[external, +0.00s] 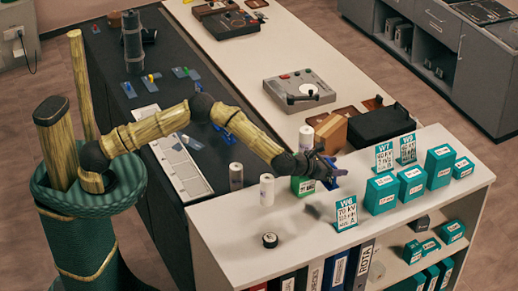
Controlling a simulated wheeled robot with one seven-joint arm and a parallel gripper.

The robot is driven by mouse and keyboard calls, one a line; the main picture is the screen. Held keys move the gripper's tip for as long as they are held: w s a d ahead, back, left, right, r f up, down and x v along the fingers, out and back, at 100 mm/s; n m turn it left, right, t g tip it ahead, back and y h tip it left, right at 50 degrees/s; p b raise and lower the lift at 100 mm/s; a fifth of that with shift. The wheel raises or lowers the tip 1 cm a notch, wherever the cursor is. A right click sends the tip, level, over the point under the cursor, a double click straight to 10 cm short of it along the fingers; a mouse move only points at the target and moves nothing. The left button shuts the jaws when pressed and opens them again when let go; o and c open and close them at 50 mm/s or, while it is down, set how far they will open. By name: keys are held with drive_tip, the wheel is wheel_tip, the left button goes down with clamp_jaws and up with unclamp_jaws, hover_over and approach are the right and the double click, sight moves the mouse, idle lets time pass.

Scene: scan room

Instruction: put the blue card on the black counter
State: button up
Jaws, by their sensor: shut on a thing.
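My gripper (330,174) is over the white shelf top at the right of centre, with my arm reaching across from the left. It is shut on a small blue thing (333,183), which looks like the blue card; the fingers partly cover it. I cannot tell whether the card touches the shelf top. The black counter (178,48) runs along the left, behind and under my arm, well away from my gripper.
The white shelf top (290,225) holds a green box (304,186) close to my gripper, white cylinders (267,190), a sign (346,213) and several teal boxes (381,194). Small cards and a dark cylinder (132,42) occupy parts of the black counter.

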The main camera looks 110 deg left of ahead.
sight(328, 185)
drive_tip(key=shift+f+p, duration=0.45)
drive_tip(key=shift+f, duration=1.85)
wheel_tip(328, 185, down, 4)
drive_tip(key=shift+w+r+p, duration=0.1)
drive_tip(key=shift+r+p, duration=0.05)
drive_tip(key=shift+p, duration=0.35)
drive_tip(key=o, duration=1.3)
